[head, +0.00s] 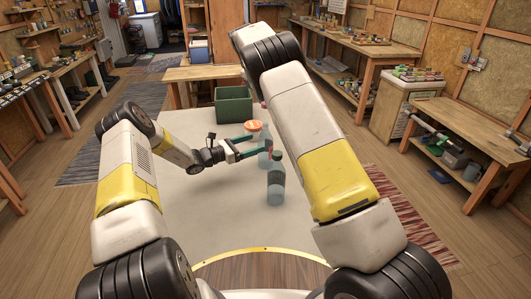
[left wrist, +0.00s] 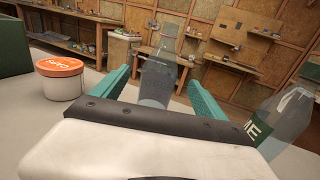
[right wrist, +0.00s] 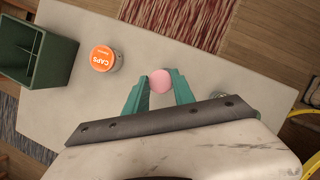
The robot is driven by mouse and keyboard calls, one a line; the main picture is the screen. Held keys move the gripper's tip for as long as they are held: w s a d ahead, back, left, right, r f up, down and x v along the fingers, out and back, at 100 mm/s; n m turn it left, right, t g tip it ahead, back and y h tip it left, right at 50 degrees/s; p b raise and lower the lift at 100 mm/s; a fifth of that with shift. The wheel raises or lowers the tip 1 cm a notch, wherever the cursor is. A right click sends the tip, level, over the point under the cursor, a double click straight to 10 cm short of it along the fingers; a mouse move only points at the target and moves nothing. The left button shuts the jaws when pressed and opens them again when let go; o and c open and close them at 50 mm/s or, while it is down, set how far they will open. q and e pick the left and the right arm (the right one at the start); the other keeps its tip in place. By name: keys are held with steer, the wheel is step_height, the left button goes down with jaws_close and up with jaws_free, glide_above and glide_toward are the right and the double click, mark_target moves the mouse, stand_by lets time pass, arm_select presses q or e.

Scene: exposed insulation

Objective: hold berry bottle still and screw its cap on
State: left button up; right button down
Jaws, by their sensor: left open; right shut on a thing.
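A clear bottle (head: 264,143) stands upright on the table, between the open fingers of my left gripper (head: 233,145). In the left wrist view this bottle (left wrist: 157,78) shows between the two teal fingers (left wrist: 160,93); I see no readable label on it. My right gripper (right wrist: 160,88) is shut on a round pink cap (right wrist: 160,81), seen from above.
A second bottle (head: 275,181) with a dark green label (left wrist: 262,127) stands nearer me. A caps jar (right wrist: 103,59) with an orange lid and a green crate (head: 233,106) stand farther back. The table's left part (head: 185,205) is clear.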

mark_target(259, 141)
arm_select(q)
steer(key=x, duration=0.5)
steer(key=shift+w+d, duration=0.15)
steer(key=shift+d, duration=0.15)
jaws_close()
